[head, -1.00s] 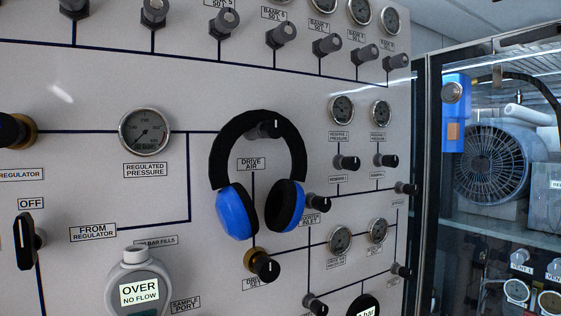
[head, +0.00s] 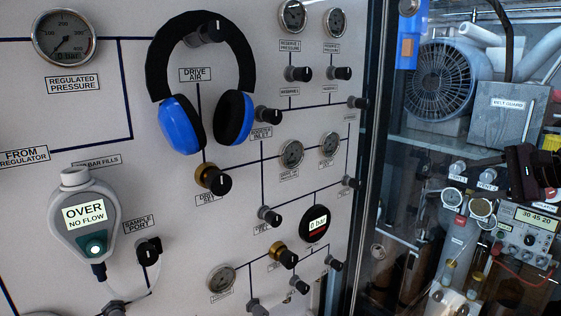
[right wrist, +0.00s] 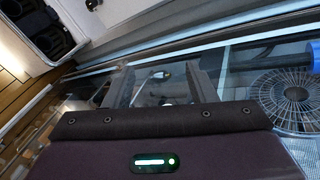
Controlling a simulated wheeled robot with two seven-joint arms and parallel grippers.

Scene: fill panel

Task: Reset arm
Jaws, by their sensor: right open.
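My right gripper (head: 528,172) shows as a dark shape at the right edge of the head view, in front of the glass-fronted cabinet. In the right wrist view its two fingers (right wrist: 160,88) stand apart beyond the dark gripper body, with nothing seen between them but the glass and its reflections. It is open and holds nothing that I can see. My left gripper is in neither view.
A grey fill panel (head: 120,205) with gauges and knobs fills the left. Blue and black headphones (head: 180,122) hang on it. A gas meter (head: 88,222) reads "OVER NO FLOW". Behind glass are a fan (head: 440,80) and a belt guard (head: 508,122).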

